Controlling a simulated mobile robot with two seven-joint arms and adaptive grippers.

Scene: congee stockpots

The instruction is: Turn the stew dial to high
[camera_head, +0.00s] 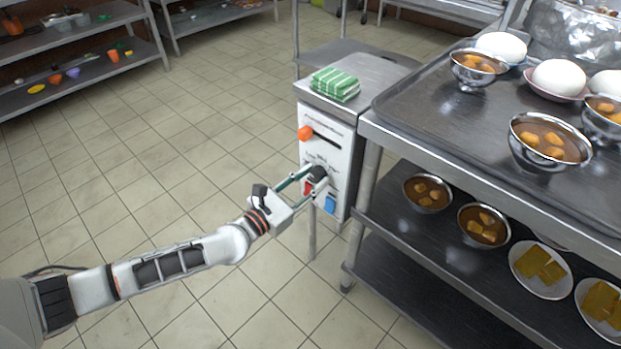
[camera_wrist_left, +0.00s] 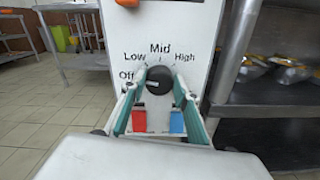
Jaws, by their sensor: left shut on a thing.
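The stew dial is a round black knob (camera_head: 319,172) on the white front panel (camera_head: 336,150) of a metal cabinet. In the left wrist view the dial (camera_wrist_left: 159,80) sits below the printed marks Off, Low, Mid and High, which run in an arc from left to right. My left gripper (camera_head: 315,178) reaches the panel from the left, its fingers on both sides of the dial and shut on it. I cannot tell which mark the dial points to. My right gripper is not in view.
An orange knob (camera_head: 305,133) sits higher on the panel; a red button (camera_wrist_left: 139,121) and a blue button (camera_wrist_left: 177,122) sit below the dial. A green striped cloth (camera_head: 335,84) lies on the cabinet. A steel table (camera_head: 420,122) with bowls stands right. Floor at left is clear.

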